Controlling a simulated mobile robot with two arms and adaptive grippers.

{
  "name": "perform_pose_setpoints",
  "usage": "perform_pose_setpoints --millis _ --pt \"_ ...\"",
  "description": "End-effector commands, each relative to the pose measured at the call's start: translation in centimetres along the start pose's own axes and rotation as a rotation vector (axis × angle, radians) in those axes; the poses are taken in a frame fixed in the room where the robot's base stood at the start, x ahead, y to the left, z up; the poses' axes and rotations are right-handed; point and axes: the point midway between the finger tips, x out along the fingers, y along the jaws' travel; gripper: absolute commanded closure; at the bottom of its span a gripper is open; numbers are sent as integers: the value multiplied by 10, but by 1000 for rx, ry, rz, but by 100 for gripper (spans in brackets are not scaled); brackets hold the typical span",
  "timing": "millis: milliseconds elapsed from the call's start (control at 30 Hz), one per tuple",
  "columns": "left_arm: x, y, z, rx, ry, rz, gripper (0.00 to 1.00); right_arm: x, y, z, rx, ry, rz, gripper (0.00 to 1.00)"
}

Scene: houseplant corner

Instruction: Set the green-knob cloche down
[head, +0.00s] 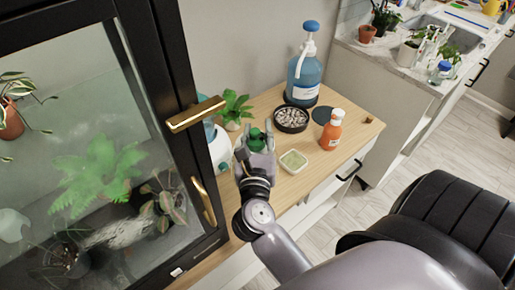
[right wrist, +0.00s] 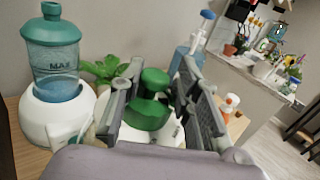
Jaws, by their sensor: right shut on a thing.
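The green knob (head: 257,139) of the cloche shows between the fingers of my right gripper (head: 255,150), over the wooden cabinet top (head: 273,188). In the right wrist view the green knob (right wrist: 154,80) stands upright between the two grey fingers of that gripper (right wrist: 163,95), which is shut on it. A white surface shows below the knob there. The rest of the cloche is mostly hidden by the gripper, so I cannot tell whether its rim touches anything. My left gripper is in neither view.
A black dish of pebbles (head: 291,119), a dark round mat (head: 323,114), an orange bottle (head: 332,131), a small green-filled dish (head: 293,161) and a blue pump bottle (head: 304,75) stand close by. A teal-and-white humidifier (right wrist: 53,60) and a glass cabinet (head: 90,140) are at left.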

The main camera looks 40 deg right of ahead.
Motion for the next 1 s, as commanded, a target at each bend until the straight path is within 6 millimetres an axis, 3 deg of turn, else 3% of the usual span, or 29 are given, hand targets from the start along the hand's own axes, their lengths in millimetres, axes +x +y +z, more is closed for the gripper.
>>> perform_pose_setpoints --millis 33,300,567,867,1000 --pt "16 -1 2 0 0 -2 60 0 1 -14 1 -6 0 100" --pt "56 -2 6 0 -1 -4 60 0 3 -58 1 -6 -1 100" --pt "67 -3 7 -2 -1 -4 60 0 4 -70 1 -7 -1 100" --pt "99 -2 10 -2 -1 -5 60 0 6 -105 0 -6 0 100" --pt "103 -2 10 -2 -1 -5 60 0 6 -110 1 -6 -1 100"
